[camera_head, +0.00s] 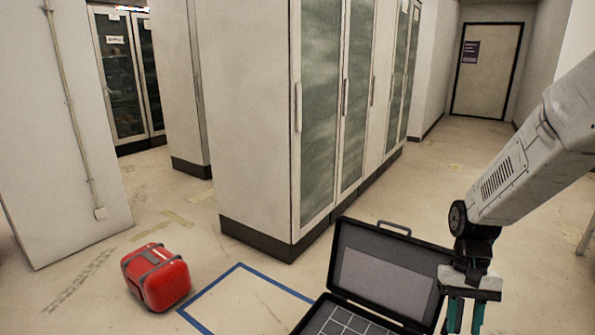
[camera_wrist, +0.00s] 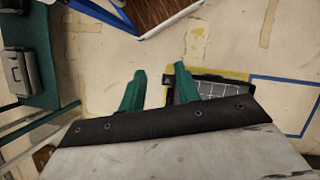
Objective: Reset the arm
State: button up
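My gripper (camera_head: 465,318) hangs at the lower right of the head view, fingers pointing down, in front of the right edge of an open black case. In the wrist view its two teal fingers (camera_wrist: 158,84) stand apart with bare floor between their tips. The gripper is open and nothing shows between the fingers. My arm reaches in from the right edge of the head view, bent downward at the wrist.
The open black case (camera_head: 385,270) has a gridded base. A red case (camera_head: 157,277) lies on the floor by a blue tape outline (camera_head: 238,266). Tall glass-door cabinets (camera_head: 262,120) stand mid-view. A closed door (camera_head: 486,70) is at the back. Floor between cabinets and door looks clear.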

jog(key=s+a+r+n+t, duration=0.1)
jog(key=s+a+r+t, duration=0.2)
jog(key=s+r, duration=0.5)
jog(key=s+a+r+n+t, duration=0.2)
jog(key=s+a+r+t, duration=0.1)
jog(key=s+r, duration=0.5)
notch_tip(320, 180, up, 2)
jog(key=shift+s+a+r+h, duration=0.1)
jog(key=shift+s+a+h, duration=0.3)
jog(key=shift+a, duration=0.15)
